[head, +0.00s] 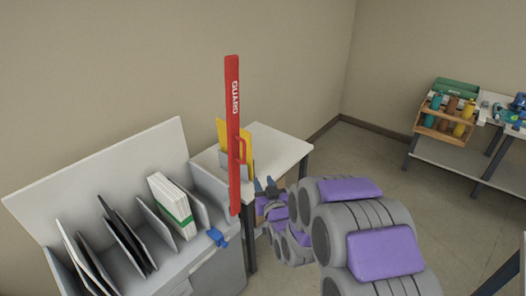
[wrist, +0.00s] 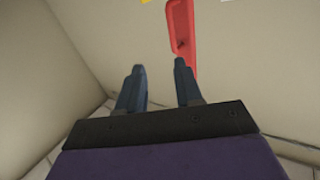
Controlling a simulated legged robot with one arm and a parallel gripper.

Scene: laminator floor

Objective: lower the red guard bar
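The red guard bar (head: 232,130) stands upright in the head view, with white "GUARD" lettering near its top. A red handle (head: 241,150) sticks out from its lower right side. In the wrist view a red part of the guard (wrist: 182,35) shows at the top, beyond the right fingertip. My gripper (head: 265,185) is just right of the bar's lower part, below the handle. In the wrist view my gripper (wrist: 160,68) has its two dark fingers apart with nothing between them. I cannot tell whether the right finger touches the red part.
A grey machine (head: 215,265) with a blue knob (head: 217,238) stands at the bar's foot. A divided rack (head: 90,165) with folders is left. A white table (head: 280,145) with a yellow item (head: 246,145) stands behind.

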